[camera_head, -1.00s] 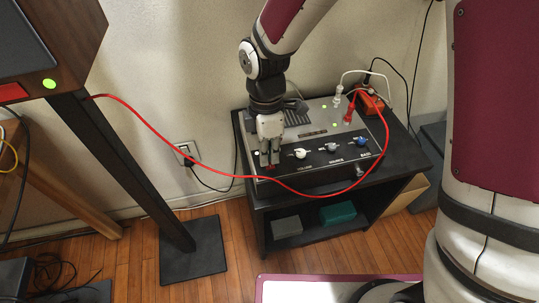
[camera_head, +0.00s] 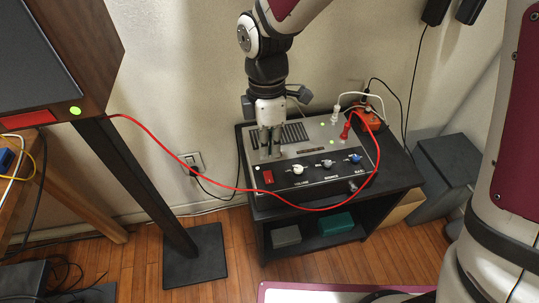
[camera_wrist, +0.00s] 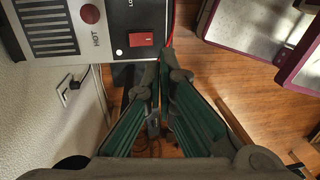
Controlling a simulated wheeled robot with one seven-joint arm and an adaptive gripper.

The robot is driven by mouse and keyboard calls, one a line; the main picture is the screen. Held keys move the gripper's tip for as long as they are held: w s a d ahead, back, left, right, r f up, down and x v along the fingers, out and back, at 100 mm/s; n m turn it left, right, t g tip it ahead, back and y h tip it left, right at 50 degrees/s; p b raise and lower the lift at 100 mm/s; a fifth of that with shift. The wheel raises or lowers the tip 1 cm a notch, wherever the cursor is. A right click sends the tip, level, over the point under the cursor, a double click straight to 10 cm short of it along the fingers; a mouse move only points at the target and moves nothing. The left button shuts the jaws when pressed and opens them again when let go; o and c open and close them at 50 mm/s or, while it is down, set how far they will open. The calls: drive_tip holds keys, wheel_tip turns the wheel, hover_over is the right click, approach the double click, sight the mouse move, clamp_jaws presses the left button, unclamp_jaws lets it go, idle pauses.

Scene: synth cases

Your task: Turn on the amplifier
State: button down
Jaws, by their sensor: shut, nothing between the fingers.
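The amplifier (camera_head: 312,186) is a grey and black box on a black stand. Its red rocker switch (camera_head: 268,177) sits at the left of the sloped black front panel, with a small white dot beside it. Knobs in white, grey and blue sit to its right. My gripper (camera_head: 269,153) is shut and empty, pointing down, behind and above the switch in the head view, apart from it. In the wrist view the red switch (camera_wrist: 141,39) lies just beyond and left of the fingertips (camera_wrist: 160,68). I cannot tell the switch's position.
A red cable (camera_head: 225,187) sags across the amplifier's front edge from the speaker (camera_head: 75,60) at left. Red and white plugs (camera_head: 346,128) stand at the amplifier's back right, near an orange box (camera_head: 368,119). A white-topped, purple-edged surface (camera_head: 320,295) is in front. Floor at left is partly clear.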

drive_tip(key=r, duration=0.3)
drive_tip(key=shift+s+d+r, duration=0.1)
drive_tip(key=shift+s+r, duration=0.1)
drive_tip(key=shift+s, duration=0.05)
